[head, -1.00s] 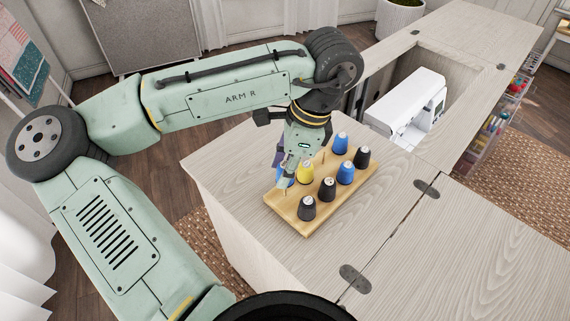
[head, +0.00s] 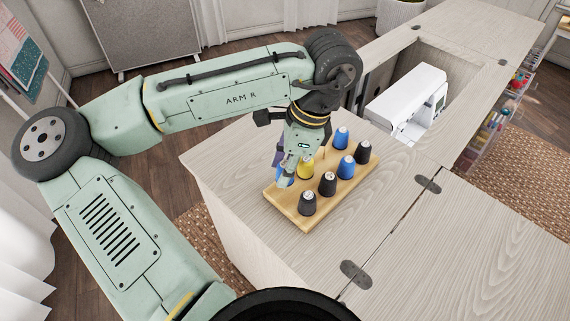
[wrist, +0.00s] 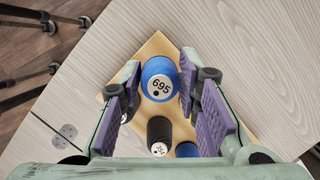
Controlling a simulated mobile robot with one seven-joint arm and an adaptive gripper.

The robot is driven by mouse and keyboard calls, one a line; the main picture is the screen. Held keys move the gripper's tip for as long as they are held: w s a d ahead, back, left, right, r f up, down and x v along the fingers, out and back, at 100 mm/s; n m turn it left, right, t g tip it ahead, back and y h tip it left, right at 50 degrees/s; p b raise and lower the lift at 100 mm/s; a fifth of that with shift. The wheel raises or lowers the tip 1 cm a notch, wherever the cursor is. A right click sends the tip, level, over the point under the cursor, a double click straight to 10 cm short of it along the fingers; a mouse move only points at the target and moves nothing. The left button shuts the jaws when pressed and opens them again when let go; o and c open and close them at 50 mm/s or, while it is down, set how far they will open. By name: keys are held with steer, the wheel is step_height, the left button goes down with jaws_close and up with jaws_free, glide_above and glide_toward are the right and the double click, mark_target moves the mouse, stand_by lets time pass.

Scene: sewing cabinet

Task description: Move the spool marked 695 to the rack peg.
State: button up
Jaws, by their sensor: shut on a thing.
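The blue spool marked 695 (wrist: 157,68) is between the tips of my gripper (wrist: 162,80) in the wrist view, with its label facing the camera. My gripper is shut on it. In the head view my gripper (head: 284,178) and the blue of the spool (head: 279,181) are at the left corner of the wooden rack (head: 290,217). My fingers partly cover the spool there. I cannot tell whether its base touches the rack. The peg under it is hidden.
The rack holds other spools close by: yellow (head: 306,166), blue (head: 346,167) and (head: 341,137), and dark ones (head: 308,203), (head: 327,184) and (head: 363,152). A bare peg (head: 323,153) stands among them. A sewing machine (head: 405,105) is behind. The front right tabletop is clear.

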steer(key=shift+f+b, duration=0.45)
steer(key=shift+f, duration=0.45)
steer(key=o, duration=0.9)
steer(key=shift+o, duration=0.2)
steer(key=shift+r, duration=0.1)
steer(key=v, duration=1.2)
steer(key=shift+d, duration=0.15)
